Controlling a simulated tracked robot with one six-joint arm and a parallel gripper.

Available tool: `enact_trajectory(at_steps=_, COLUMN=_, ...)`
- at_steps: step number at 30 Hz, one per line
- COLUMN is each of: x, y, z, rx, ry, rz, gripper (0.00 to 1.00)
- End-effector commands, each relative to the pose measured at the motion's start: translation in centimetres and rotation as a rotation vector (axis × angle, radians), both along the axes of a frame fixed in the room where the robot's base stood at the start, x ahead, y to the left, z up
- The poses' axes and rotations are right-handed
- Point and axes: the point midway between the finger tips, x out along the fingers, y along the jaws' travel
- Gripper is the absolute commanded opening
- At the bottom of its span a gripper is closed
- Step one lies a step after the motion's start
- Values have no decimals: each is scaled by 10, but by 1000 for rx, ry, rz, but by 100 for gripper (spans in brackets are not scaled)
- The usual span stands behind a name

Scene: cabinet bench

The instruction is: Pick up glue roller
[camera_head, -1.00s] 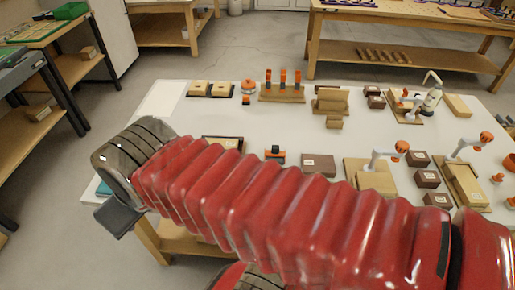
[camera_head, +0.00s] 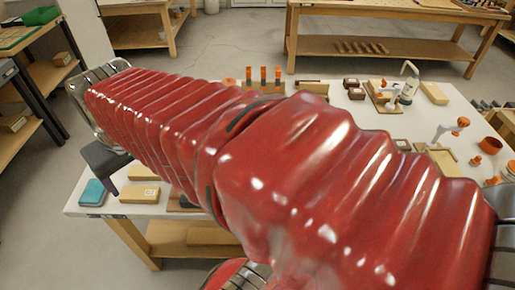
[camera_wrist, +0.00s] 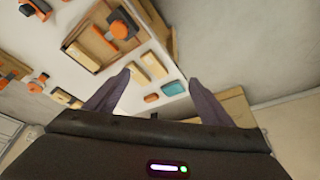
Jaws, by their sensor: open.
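My gripper (camera_wrist: 159,76) is open and empty in the wrist view, its two dark fingers spread toward the near corner of the white table (camera_wrist: 75,75). No thing is clearly recognisable as the glue roller. One dark and orange tool (camera_wrist: 121,27) lies in a wooden tray (camera_wrist: 92,49), beyond the left fingertip. Another dark and orange item (camera_wrist: 38,8) is at the top left. A small rounded orange item (camera_wrist: 151,98) lies between the fingers in the picture, below the fingertips' level.
A teal box (camera_wrist: 172,88) lies at the table's corner and also shows in the head view (camera_head: 93,192). Pale wooden blocks (camera_wrist: 153,65) lie beside it. A rack with orange-topped posts (camera_head: 263,76) stands at the back. Floor lies beyond the table's edge.

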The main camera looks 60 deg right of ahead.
Motion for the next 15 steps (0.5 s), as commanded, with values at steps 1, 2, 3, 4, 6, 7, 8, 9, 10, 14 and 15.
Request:
enact_trajectory(at_steps=1, x=5, y=-17, z=-1, rx=6, ry=19, rz=-42, gripper=79)
enact_trajectory(at_steps=2, x=8, y=-26, z=-1, rx=9, ry=28, rz=-63, gripper=81)
enact_trajectory(at_steps=3, x=11, y=-39, z=-2, rx=13, ry=40, rz=-92, gripper=84)
enact_trajectory(at_steps=4, x=14, y=-49, z=-2, rx=16, ry=48, rz=-113, gripper=84)
enact_trajectory(at_steps=6, x=18, y=-72, z=-5, rx=25, ry=70, rz=-165, gripper=84)
enact_trajectory(at_steps=7, x=19, y=-82, z=-6, rx=29, ry=80, rz=-185, gripper=84)
enact_trajectory(at_steps=8, x=20, y=-92, z=-7, rx=33, ry=88, rz=-206, gripper=84)
enact_trajectory(at_steps=9, x=21, y=-106, z=-9, rx=39, ry=99, rz=-235, gripper=84)
enact_trajectory(at_steps=10, x=21, y=-117, z=-11, rx=44, ry=107, rz=-257, gripper=84)
enact_trajectory(at_steps=14, x=19, y=-164, z=-21, rx=68, ry=144, rz=-350, gripper=84)
enact_trajectory(at_steps=15, x=18, y=-179, z=-24, rx=75, ry=154, rz=-378, gripper=84)
